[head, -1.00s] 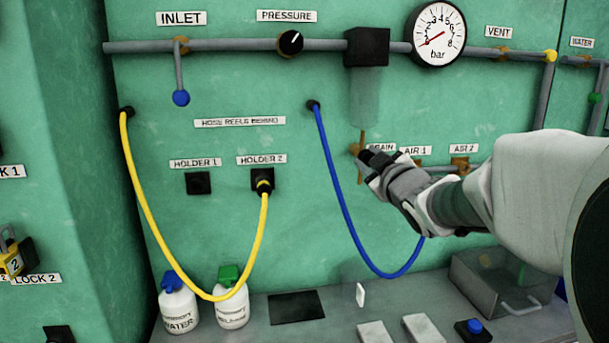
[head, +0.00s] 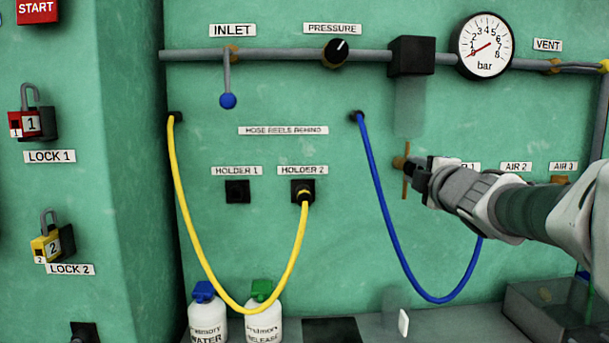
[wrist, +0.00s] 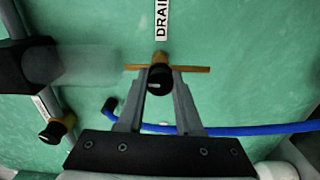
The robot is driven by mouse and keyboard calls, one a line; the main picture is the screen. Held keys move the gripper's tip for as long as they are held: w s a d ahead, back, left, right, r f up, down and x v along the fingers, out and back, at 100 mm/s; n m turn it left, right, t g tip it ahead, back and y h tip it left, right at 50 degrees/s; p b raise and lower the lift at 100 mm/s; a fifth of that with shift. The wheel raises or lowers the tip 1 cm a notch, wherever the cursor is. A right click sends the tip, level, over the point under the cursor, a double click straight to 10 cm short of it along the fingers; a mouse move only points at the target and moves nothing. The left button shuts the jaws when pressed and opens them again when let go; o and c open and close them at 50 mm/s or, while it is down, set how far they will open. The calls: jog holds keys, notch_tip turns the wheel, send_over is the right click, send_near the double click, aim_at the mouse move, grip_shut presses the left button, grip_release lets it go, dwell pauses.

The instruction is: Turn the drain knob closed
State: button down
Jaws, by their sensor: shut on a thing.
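The drain knob (wrist: 158,80) is a small black knob with a pale mark, on a brass fitting crossed by a thin brass pipe (wrist: 193,69). In the wrist view the DRAIN label (wrist: 162,18) is beside it. My gripper (wrist: 160,73) has its two fingers closed on the knob's sides. In the head view my gripper (head: 422,178) reaches in from the right to the brass drain fitting (head: 399,163), below the clear bowl (head: 410,107). There my gripper hides the knob and the DRAIN label.
A blue hose (head: 383,215) hangs below and left of my gripper, and passes behind my arm. A yellow hose (head: 181,200) hangs further left. The pressure gauge (head: 485,46) is above, its needle low. A clear bin (head: 560,303) stands at lower right.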

jog(key=shift+r+n, duration=0.1)
jog(key=shift+n, duration=0.3)
jog(key=c, duration=0.6)
grip_release()
jog(key=shift+o, duration=0.2)
jog(key=s+p, duration=0.4)
jog(key=s, duration=1.3)
jog(key=shift+s, duration=0.15)
